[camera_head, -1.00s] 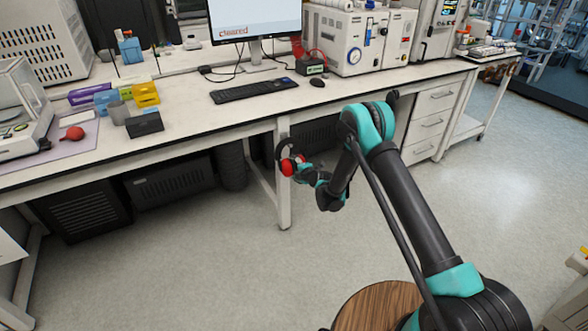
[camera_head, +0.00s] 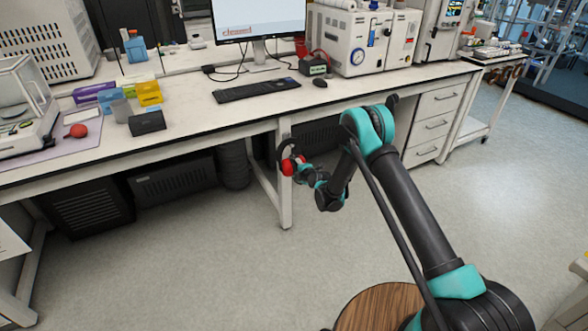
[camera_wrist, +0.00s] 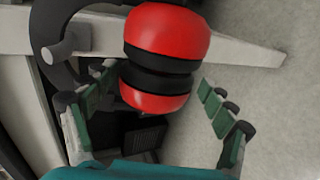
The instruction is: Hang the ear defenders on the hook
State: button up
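The ear defenders (camera_head: 289,165) have red cups and a black headband and are at the table's front leg. In the wrist view the ear defenders (camera_wrist: 167,45) show large, with the band curving around a short grey hook (camera_wrist: 62,46) on the leg. The hook lies inside the band; whether it bears their weight is unclear. My gripper (camera_head: 303,170) is close beside the cups. In the wrist view my gripper (camera_wrist: 160,108) has its green-padded fingers spread wide, one set on each side of the lower cup, with a clear gap on the right.
The white bench (camera_head: 190,135) runs above, with a keyboard (camera_head: 256,90), monitor (camera_head: 258,20) and small boxes on it. Dark units (camera_head: 175,182) stand beneath it. The floor (camera_head: 180,265) in front is open. A round wooden top (camera_head: 375,307) is near my base.

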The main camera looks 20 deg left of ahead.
jog(key=shift+o, duration=1.3)
jog(key=shift+r, duration=0.1)
jog(key=s+d+r+m+h, duration=0.25)
jog(key=d+r+m, duration=0.25)
jog(key=d+r, duration=0.5)
jog(key=s+d+r+m+g+h, duration=0.1)
jog(key=s+d+r+m, duration=0.35)
jog(key=d, duration=0.95)
jog(key=s+d+r+m+h, duration=0.2)
jog(key=s+d+r+m, duration=0.15)
jog(key=d+r, duration=0.65)
jog(key=s+d+f+m+g+h, duration=0.1)
jog(key=s+d+m+h, duration=0.1)
jog(key=s+d+m, duration=0.5)
jog(key=s+d+m+g+h, duration=0.2)
jog(key=s+d+m, duration=0.5)
jog(key=s+d, duration=1)
jog(key=s, duration=0.4)
jog(key=shift+s+d+f+m, duration=0.2)
jog(key=shift+d+f+m, duration=0.15)
jog(key=shift+f+m, duration=0.05)
jog(key=shift+h, duration=0.25)
